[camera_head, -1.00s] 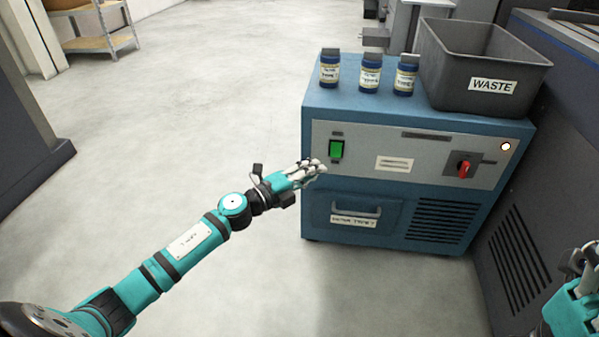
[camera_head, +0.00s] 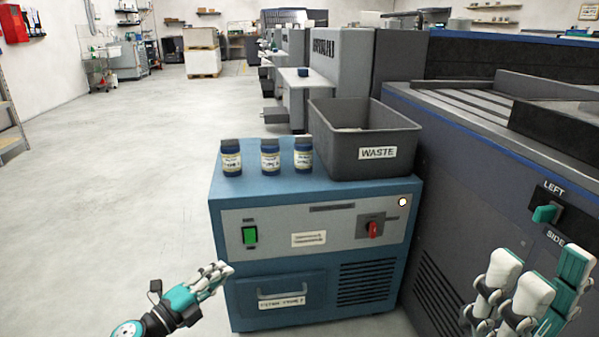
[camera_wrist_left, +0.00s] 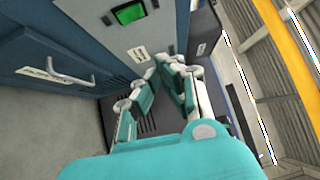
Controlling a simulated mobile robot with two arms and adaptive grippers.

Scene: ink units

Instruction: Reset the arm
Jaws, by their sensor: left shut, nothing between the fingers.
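My left arm comes in at the bottom left in the head view. Its gripper (camera_head: 222,269) is shut and empty, in front of the left side of the blue cabinet (camera_head: 225,294), left of the drawer handle. The left wrist view shows its fingers (camera_wrist_left: 172,62) close together at the tips, with the cabinet's drawer handle and green switch beyond. My right gripper (camera_head: 535,275) is at the lower right in the head view, fingers pointing up, in front of the dark machine. Whether its fingers are open or shut is unclear.
Three blue ink bottles (camera_head: 270,157) and a grey waste bin (camera_head: 345,152) stand on the cabinet. The cabinet has a green switch (camera_head: 249,235) and a red knob (camera_head: 376,229). A dark machine (camera_head: 450,190) stands at the right. Open floor (camera_head: 120,190) is at the left.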

